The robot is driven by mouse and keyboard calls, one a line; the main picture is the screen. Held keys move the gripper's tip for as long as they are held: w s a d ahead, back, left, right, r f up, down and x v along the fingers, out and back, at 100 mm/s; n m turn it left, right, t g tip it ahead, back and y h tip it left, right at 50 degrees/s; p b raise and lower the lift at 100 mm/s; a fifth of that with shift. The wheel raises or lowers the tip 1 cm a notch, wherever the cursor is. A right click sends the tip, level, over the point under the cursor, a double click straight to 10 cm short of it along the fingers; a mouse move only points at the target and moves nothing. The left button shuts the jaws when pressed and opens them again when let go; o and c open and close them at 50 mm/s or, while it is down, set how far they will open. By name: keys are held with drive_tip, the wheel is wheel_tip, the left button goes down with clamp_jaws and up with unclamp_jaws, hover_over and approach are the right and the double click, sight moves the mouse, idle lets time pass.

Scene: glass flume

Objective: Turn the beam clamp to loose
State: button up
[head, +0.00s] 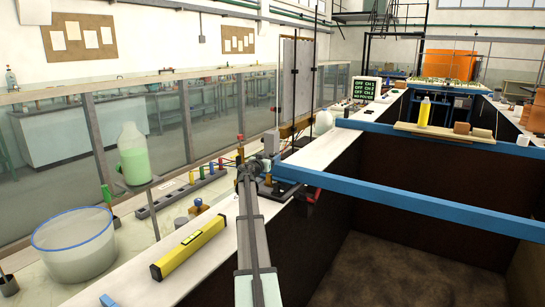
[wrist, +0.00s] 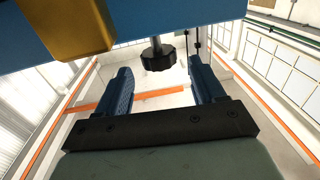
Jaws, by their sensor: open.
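In the wrist view a black lobed knob (wrist: 157,58) hangs on a short metal stem below the blue beam (wrist: 180,17); it appears to be the beam clamp's knob. My gripper (wrist: 160,68) is open, its two blue fingers pointing up at the beam. The knob shows in the gap between the fingertips, and neither finger visibly touches it. In the head view the blue beam (head: 400,200) crosses the flume from its left wall. My arm reaches up to the beam's left end. The fingers and knob cannot be made out there.
A yellow block (wrist: 65,25) sits beside the beam at upper left in the wrist view. A yellow spirit level (head: 188,248) lies on the white ledge left of my arm. A clear tub (head: 75,248) stands further left. The flume interior (head: 400,265) is open below the beam.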

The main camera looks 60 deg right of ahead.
drive_tip(key=a, duration=0.9)
drive_tip(key=shift+s+a, duration=0.2)
drive_tip(key=shift+s, duration=0.2)
